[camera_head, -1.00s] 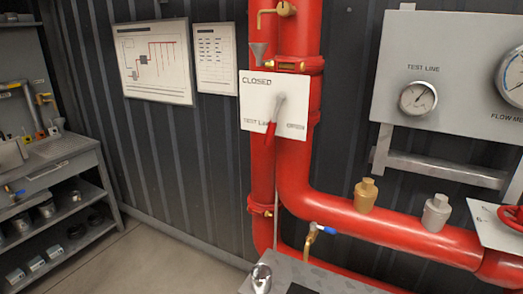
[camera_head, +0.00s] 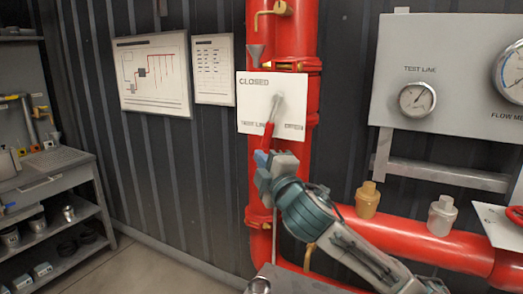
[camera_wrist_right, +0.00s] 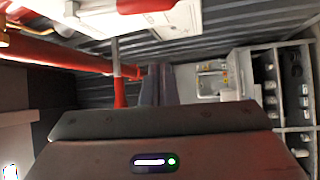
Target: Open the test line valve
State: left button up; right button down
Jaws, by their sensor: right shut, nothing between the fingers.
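The test line valve is a grey lever (camera_head: 276,107) with a red grip (camera_head: 267,138) on a white plate (camera_head: 252,96) marked CLOSED at top left, TEST LINE and, at lower right, a label that seems to read OPEN. The lever hangs down, tilted slightly left. My right gripper (camera_head: 266,165) is shut and empty at the grip's lower end; whether it touches cannot be told. In the right wrist view the red grip (camera_wrist_right: 120,92) stands left of the shut fingers (camera_wrist_right: 160,82), outside them. My left gripper is not in view.
Thick red pipes (camera_head: 297,32) run behind the plate and bend right below it. A gauge panel (camera_head: 450,60) hangs at right. Brass (camera_head: 368,200) and grey (camera_head: 441,215) fittings stand on the lower pipe. Shelves (camera_head: 60,185) stand at left.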

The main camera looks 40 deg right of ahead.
aim_at(271, 123)
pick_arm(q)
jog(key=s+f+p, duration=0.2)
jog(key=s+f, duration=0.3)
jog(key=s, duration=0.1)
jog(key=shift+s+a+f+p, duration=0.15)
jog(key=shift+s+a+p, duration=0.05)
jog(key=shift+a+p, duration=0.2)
pick_arm(e)
jog(key=w+d+r, duration=0.1)
jog(key=w+d, duration=0.4)
jog(key=w, duration=0.2)
jog(key=shift+d+r, duration=0.35)
jog(key=shift+r, duration=0.05)
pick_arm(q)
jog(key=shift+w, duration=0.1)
